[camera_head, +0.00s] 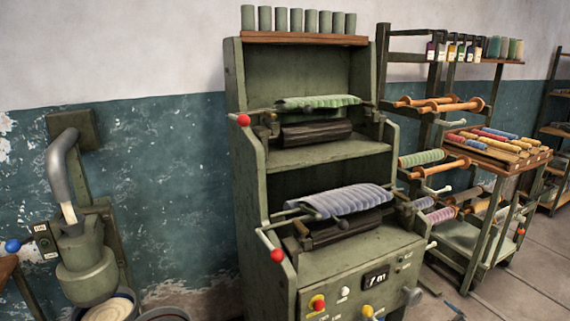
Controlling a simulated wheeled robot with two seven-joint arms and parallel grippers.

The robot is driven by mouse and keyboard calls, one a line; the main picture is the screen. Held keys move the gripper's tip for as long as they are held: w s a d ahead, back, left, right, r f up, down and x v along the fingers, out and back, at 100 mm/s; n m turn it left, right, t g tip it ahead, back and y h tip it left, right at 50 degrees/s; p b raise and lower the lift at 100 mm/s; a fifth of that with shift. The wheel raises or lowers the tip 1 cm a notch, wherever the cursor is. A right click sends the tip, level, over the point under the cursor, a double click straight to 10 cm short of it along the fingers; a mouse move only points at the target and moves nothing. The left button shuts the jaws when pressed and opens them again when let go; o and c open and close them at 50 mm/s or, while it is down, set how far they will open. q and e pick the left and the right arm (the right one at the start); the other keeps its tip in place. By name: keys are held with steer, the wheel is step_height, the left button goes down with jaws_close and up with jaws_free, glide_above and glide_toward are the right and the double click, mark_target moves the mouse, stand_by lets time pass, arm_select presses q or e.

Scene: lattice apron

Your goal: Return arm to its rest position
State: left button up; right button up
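Neither of my grippers and no part of my arms shows in the head view. A green machine (342,265) stands in the middle, with two open bays. The upper bay holds a green ribbed roll (318,102) above a dark roller (316,133). The lower bay holds a blue-grey striped roll (345,200) above another dark roller. A lever with a red knob (243,120) is at the upper left side, and a second red knob (277,255) is lower down.
A grey-green machine with a curved pipe (62,170) stands at left above round tubs (108,307). Several green cups line the top shelf (300,38). A rack (470,265) with spools stands at right. Some floor (520,285) is clear at lower right, with a small tool lying there.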

steer(key=s+a+r+m+g+h, duration=0.25)
steer(key=s+a, duration=0.25)
steer(key=a, duration=0.3)
steer(key=s+a+r+m+g+h+p, duration=0.1)
steer(key=s+a+r+g, duration=0.3)
steer(key=a, duration=0.5)
steer(key=s+a+r+m+g+h, duration=0.1)
steer(key=s+a+m+g+h, duration=0.15)
steer(key=s+a, duration=0.45)
steer(key=s+a+r+g+y+p, duration=0.15)
steer(key=s+a+r, duration=0.25)
steer(key=s+a, duration=0.55)
steer(key=s+a+r+g+y+p, duration=0.1)
steer(key=s+a+r+y, duration=0.2)
steer(key=s+a, duration=0.7)
arm_select(q)
steer(key=s+a+r+g+y+p, duration=0.1)
steer(key=a+r, duration=0.4)
steer(key=r, duration=0.2)
steer(key=shift+s+a+y, duration=0.3)
steer(key=shift+a, duration=0.1)
arm_select(e)
steer(key=s+a+f+m+g, duration=0.1)
steer(key=s+a+f+g, duration=0.1)
steer(key=s, duration=1)
steer(key=shift+a+f+m+y, duration=0.4)
steer(key=shift+a+f+y, duration=0.05)
steer(key=shift+a+f, duration=0.15)
